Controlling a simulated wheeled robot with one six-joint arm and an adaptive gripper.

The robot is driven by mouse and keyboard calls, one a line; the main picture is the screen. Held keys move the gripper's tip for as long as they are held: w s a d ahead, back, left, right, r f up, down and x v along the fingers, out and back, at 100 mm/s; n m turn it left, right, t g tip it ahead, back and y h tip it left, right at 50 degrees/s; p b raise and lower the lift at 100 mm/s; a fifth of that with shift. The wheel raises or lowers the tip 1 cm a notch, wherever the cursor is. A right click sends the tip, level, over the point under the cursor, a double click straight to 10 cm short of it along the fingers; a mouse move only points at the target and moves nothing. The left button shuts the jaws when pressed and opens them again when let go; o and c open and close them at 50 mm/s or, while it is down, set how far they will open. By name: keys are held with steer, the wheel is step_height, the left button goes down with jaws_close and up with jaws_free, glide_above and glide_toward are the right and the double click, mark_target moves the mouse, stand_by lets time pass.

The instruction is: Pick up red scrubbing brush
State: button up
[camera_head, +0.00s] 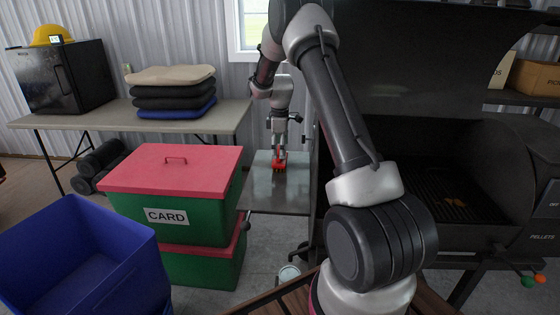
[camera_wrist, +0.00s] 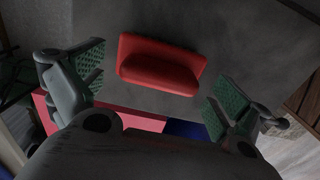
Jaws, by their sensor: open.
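The red scrubbing brush (camera_wrist: 160,66) lies on a grey metal side shelf (camera_head: 262,196). In the head view the brush (camera_head: 281,164) is a small red shape right at my fingertips, partly covered by them. My gripper (camera_head: 279,153) points down over it. In the wrist view my gripper (camera_wrist: 158,88) is open, with green-padded fingers spread wide to the left and right of the brush. The brush lies slightly tilted in that view, a little beyond the fingertips, with clear space on both sides. No contact shows.
A black grill (camera_head: 455,170) stands right of the shelf. Left are green boxes with red lids (camera_head: 172,168), a blue bin (camera_head: 80,250), and a table (camera_head: 120,117) with stacked cushions (camera_head: 172,92) and a black cabinet (camera_head: 62,77). The shelf around the brush is clear.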

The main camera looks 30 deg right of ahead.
steer(key=shift+f, duration=0.5)
steer(key=c, duration=1.2)
steer(key=shift+o, duration=0.2)
step_height(320, 180, up, 10)
steer(key=shift+r, duration=0.1)
